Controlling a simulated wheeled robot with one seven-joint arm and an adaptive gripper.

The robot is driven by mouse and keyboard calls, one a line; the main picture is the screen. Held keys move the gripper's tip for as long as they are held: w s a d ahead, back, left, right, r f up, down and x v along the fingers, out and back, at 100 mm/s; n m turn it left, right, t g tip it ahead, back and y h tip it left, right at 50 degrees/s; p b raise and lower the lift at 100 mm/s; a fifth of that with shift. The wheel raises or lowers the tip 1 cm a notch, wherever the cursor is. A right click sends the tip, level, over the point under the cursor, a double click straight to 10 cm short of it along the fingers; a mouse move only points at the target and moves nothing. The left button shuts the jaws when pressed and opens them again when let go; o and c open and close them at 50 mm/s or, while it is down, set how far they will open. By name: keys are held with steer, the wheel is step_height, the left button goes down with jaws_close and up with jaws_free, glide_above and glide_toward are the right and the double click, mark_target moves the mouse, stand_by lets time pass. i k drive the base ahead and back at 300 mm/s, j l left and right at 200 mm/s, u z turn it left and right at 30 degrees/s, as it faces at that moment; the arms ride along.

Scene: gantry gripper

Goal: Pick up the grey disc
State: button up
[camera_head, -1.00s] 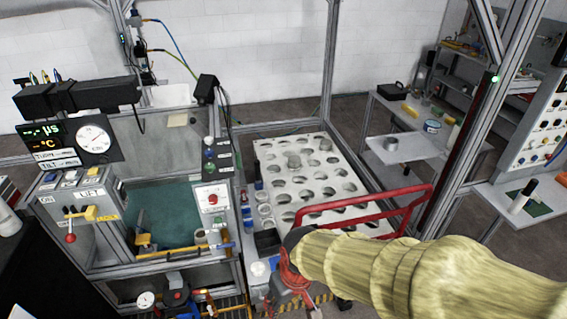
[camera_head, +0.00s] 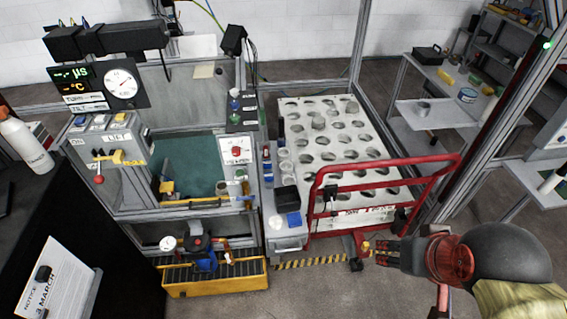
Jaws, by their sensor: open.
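My gripper (camera_head: 384,252) is at the lower right, with dark fingers pointing left and a red body behind them. It is open, and nothing shows between its fingers. It is in front of the red-railed cart, low over the floor. Another small grey round piece (camera_head: 221,188) is at the right edge of the green-floored station. My gripper is well apart from both pieces.
The red handrail (camera_head: 385,163) rises between my gripper and the perforated top. A yellow tray (camera_head: 212,283) is at the lower left. A dark table with a white bottle (camera_head: 24,143) is at the far left. Grey floor is open at the bottom centre.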

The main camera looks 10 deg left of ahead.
mark_target(275, 222)
steer(key=i+u, duration=1.05)
